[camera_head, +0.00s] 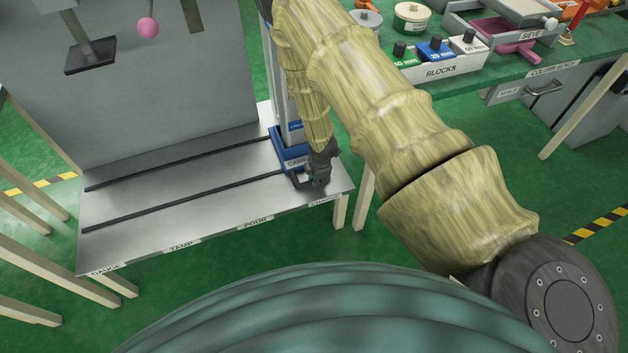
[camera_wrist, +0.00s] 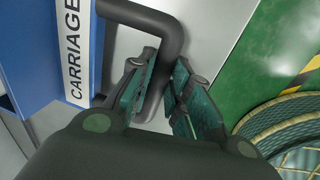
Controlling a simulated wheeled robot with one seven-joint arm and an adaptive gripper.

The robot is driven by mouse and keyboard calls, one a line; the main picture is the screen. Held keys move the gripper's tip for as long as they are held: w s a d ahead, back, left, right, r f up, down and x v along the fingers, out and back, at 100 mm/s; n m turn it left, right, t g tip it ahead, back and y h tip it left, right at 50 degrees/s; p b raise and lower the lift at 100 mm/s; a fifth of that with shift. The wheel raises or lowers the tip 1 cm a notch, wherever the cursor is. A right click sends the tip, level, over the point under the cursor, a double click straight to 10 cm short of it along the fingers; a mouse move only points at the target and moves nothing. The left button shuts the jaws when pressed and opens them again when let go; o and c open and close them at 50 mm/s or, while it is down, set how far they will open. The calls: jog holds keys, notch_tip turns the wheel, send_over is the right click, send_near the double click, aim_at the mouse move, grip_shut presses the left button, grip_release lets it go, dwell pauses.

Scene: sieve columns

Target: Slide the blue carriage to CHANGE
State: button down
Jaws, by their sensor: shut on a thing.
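The blue carriage (camera_head: 279,149) sits at the right end of the two dark rails, partly hidden behind my arm. Its white "CARRIAGE" label and blue side (camera_wrist: 30,55) show in the wrist view. My gripper (camera_head: 318,174) is at the carriage's front right, above the table's right end. In the wrist view my gripper (camera_wrist: 158,97) is shut on the dark bent handle (camera_wrist: 172,42) of the carriage. The front edge labels read GAUGE, TAMP and POUR from left to right. The last label (camera_head: 321,201), at the right end by the carriage, is too small to read fully.
The dark rails (camera_head: 180,206) run left along the grey table (camera_head: 130,212) and are clear. A dark square plate (camera_head: 90,56) and a pink ball (camera_head: 148,28) hang before the grey back panel. A green bench with a BLOCKS rack (camera_head: 440,72) stands at the right.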

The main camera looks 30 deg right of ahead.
jog(key=shift+d+r, duration=0.1)
jog(key=shift+d, duration=1.25)
jog(key=c, duration=1.3)
grip_release()
jog(key=shift+s, duration=0.1)
jog(key=shift+a, duration=0.1)
jog(key=shift+s+a+r, duration=0.1)
jog(key=shift+s+r, duration=0.25)
jog(key=shift+r, duration=1.6)
jog(key=shift+s+r, duration=0.4)
jog(key=shift+r, duration=1.55)
jog(key=shift+s+a+r, duration=0.1)
jog(key=shift+s+r, duration=0.25)
jog(key=shift+r, duration=1.6)
jog(key=s+a+r+m+p, duration=0.1)
jog(key=s+a+m+p, duration=0.2)
jog(key=s, duration=0.8)
jog(key=s+a+r+m+g+p, duration=0.1)
jog(key=s+a+m+p, duration=0.3)
jog(key=s, duration=0.7)
jog(key=s+a+r+m+g+p, duration=0.1)
jog(key=s+a+r+m+p, duration=0.1)
jog(key=s+a+m, duration=0.4)
jog(key=shift+s+a+r+m+p, duration=0.2)
jog(key=shift+s+m+p, duration=0.15)
jog(key=shift+s+m, duration=0.95)
jog(key=shift+s+a+r+m+p, duration=0.15)
jog(key=shift+s+m+p, duration=0.2)
jog(key=shift+s+m, duration=0.9)
